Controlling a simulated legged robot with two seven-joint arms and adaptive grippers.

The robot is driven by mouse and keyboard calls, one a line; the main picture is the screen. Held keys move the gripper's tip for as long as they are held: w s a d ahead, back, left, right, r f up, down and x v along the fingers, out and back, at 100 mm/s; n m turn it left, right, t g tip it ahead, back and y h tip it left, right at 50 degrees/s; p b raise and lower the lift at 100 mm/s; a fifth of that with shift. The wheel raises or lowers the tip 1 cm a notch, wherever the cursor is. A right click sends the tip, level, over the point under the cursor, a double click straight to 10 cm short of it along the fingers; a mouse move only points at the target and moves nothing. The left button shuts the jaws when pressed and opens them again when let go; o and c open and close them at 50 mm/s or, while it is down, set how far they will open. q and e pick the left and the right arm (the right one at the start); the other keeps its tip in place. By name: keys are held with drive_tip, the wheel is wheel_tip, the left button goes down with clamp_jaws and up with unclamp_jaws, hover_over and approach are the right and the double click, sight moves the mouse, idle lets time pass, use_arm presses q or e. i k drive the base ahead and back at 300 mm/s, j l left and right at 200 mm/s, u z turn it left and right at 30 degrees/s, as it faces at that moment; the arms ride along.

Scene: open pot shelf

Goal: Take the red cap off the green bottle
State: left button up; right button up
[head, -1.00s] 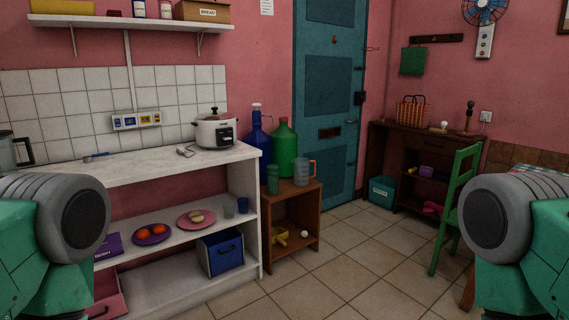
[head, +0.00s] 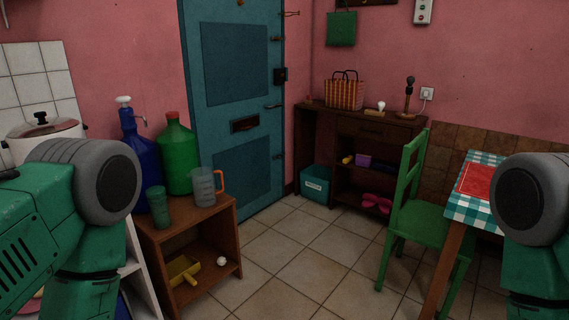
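The green bottle (head: 178,157) is a large jug standing upright at the back of a small wooden shelf stand (head: 213,213), near the blue door. Its red cap (head: 172,115) sits on top of its neck. My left arm shows at the left of the head view, in front of and apart from the bottle, and my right arm shows at the far right. Neither gripper's fingers are in view.
A blue jug (head: 138,150) with a white pump stands left of the bottle. A green tumbler (head: 158,206) and a clear measuring cup (head: 204,187) stand in front. A green chair (head: 428,220) and checked table (head: 470,209) are at right. The tiled floor (head: 309,255) between is clear.

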sight(170, 115)
drive_tip(key=i+u, duration=0.2)
drive_tip(key=i, duration=0.3)
drive_tip(key=i+l+u, duration=0.25)
drive_tip(key=i, duration=0.25)
drive_tip(key=i+l+u, duration=0.2)
drive_tip(key=i, duration=0.25)
drive_tip(key=i+l+u, duration=0.2)
drive_tip(key=i, duration=0.25)
drive_tip(key=l, duration=0.1)
